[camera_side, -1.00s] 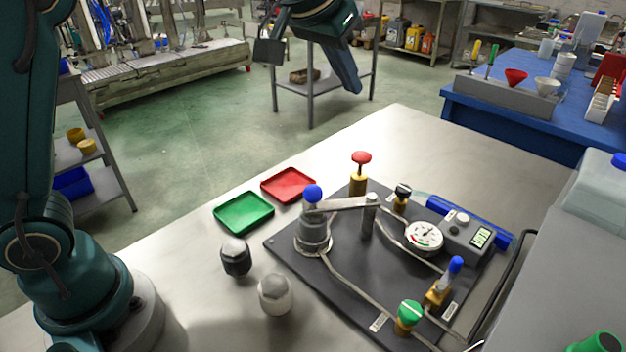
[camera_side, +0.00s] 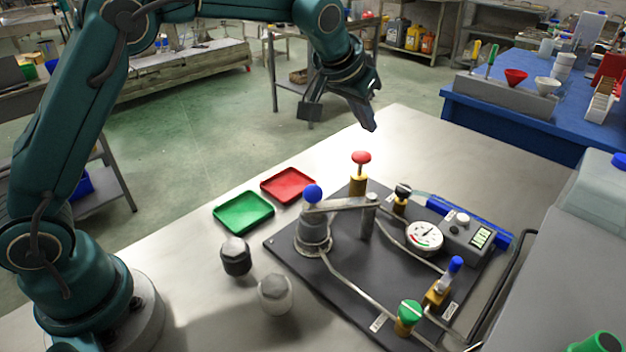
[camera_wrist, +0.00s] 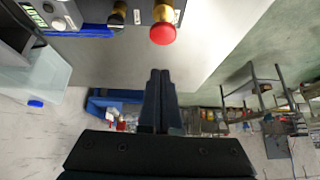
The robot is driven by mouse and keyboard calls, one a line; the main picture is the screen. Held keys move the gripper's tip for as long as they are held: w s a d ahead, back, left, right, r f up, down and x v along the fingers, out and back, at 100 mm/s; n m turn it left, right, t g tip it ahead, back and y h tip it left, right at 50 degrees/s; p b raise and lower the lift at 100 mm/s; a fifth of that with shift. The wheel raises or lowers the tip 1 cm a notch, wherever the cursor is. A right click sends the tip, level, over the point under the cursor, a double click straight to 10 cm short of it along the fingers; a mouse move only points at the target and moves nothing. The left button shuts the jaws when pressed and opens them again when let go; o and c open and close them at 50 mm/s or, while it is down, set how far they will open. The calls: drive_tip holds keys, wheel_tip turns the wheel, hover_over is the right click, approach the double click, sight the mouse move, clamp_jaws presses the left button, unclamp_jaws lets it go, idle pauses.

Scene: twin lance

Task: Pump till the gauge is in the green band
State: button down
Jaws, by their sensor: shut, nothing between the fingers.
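The pump (camera_side: 313,235) stands on a dark board (camera_side: 345,292). Its lever (camera_side: 340,204) has a blue knob (camera_side: 313,193) and runs to a post. The round white gauge (camera_side: 424,237) is on the board's right side; its needle is too small to read surely. A red-topped valve (camera_side: 361,159) stands at the board's far edge, and also shows in the wrist view (camera_wrist: 163,33). Blue-handled (camera_side: 455,265) and green-topped (camera_side: 410,312) valves stand nearer. My gripper (camera_side: 371,128) is shut and empty, in the air above and behind the red valve, apart from everything. In the wrist view its fingers (camera_wrist: 160,76) lie together.
A green tray (camera_side: 244,226) and a red tray (camera_side: 288,198) lie left of the board. A dark-bodied jar (camera_side: 236,262) and a pale jar (camera_side: 274,305) stand nearer. A grey box with a display (camera_side: 482,238) sits by the gauge. The bench's far part is bare.

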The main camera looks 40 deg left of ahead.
sight(358, 157)
drive_tip(key=shift+s+f, duration=0.2)
drive_tip(key=shift+f, duration=0.75)
drive_tip(key=shift+s+f, duration=0.2)
drive_tip(key=shift+f, duration=0.7)
drive_tip(key=shift+f, duration=1.7)
drive_tip(key=r, duration=0.2)
drive_tip(key=w+r, duration=0.1)
drive_tip(key=r, duration=0.1)
drive_tip(key=shift+r, duration=0.3)
drive_tip(key=v, duration=1)
drive_tip(key=shift+f, duration=0.1)
